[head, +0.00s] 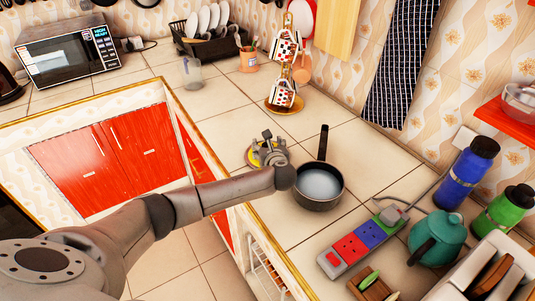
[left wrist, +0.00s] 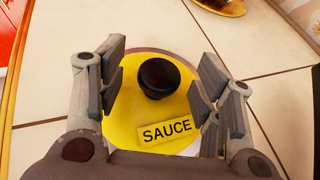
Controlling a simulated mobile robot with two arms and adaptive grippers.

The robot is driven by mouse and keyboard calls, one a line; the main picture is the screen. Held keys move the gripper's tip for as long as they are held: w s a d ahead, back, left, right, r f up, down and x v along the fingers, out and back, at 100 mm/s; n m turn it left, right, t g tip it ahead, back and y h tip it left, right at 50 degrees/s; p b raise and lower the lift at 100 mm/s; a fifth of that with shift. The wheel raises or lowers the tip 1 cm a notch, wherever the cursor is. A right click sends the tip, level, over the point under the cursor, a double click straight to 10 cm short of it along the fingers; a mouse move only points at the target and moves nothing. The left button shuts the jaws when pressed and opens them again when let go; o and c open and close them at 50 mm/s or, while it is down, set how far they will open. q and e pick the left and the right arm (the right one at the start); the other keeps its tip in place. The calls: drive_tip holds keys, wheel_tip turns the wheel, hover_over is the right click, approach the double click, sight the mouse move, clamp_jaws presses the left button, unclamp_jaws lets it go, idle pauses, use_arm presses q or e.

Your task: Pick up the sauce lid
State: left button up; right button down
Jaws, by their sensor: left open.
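The sauce lid (left wrist: 142,110) is a yellow disc with a round black knob (left wrist: 158,77) and a "SAUCE" label, lying on the tiled counter in the left wrist view. In the head view only part of the lid (head: 252,155) shows behind my gripper. My left gripper (left wrist: 157,82) is open, with its fingers on either side of the black knob and apart from it. In the head view my left gripper (head: 266,145) is over the lid, beside the saucepan. My right gripper is in neither view.
A dark saucepan (head: 320,187) stands just right of the lid, its handle pointing away. A power strip (head: 362,242), teal teapot (head: 436,238) and blue bottle (head: 467,175) are at the right. A stacked-cup stand (head: 284,85) is behind. The counter left of the lid's far side is clear.

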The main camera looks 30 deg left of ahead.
use_arm(q)
drive_tip(key=c, duration=1.3)
